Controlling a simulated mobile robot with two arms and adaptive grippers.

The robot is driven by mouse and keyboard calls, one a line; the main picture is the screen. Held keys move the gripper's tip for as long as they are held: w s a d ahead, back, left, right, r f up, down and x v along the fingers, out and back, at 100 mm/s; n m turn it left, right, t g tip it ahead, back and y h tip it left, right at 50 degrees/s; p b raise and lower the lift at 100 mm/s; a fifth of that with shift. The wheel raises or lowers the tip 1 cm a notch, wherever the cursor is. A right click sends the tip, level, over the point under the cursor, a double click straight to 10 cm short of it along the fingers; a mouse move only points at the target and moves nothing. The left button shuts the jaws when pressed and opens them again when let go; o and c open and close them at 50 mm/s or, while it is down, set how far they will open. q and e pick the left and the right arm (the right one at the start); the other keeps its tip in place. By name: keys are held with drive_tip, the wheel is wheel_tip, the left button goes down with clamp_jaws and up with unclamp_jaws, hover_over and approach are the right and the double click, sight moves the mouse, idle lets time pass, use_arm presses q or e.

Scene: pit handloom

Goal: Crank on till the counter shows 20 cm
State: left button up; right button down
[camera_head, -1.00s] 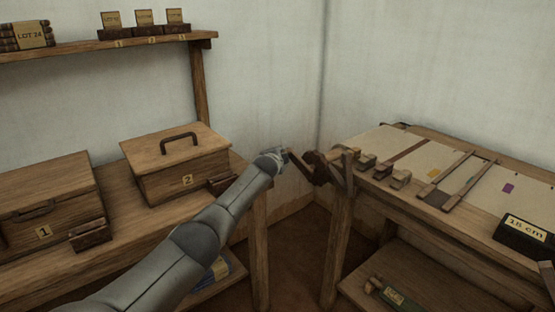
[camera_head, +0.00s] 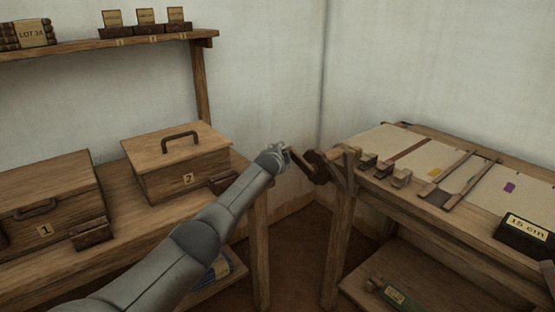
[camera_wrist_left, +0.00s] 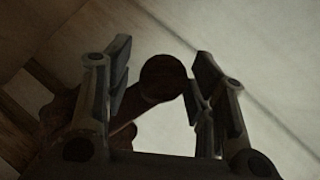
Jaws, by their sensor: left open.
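The counter (camera_head: 525,230) on the right of the loom reads 15 cm. The crank (camera_head: 314,166) is at the loom's left end, its dark arm slanting up to the left toward my gripper. My left gripper (camera_head: 283,150) is open at the crank's handle end. In the left wrist view, the round dark end of the crank handle (camera_wrist_left: 163,76) lies between the open fingers (camera_wrist_left: 160,85), close to the right one; contact is unclear. The cloth (camera_head: 412,165) lies flat on the loom with yellow and purple marks. My right gripper is not in view.
The loom's wooden frame (camera_head: 342,235) stands right of the crank. A bench with box 1 (camera_head: 48,200) and box 2 (camera_head: 175,165) is at left, under my arm. A shelf (camera_head: 110,45) hangs above. A dark floor gap separates bench and loom.

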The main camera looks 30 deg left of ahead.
use_arm(q)
drive_tip(key=v, duration=1.2)
idle(0.4)
idle(0.4)
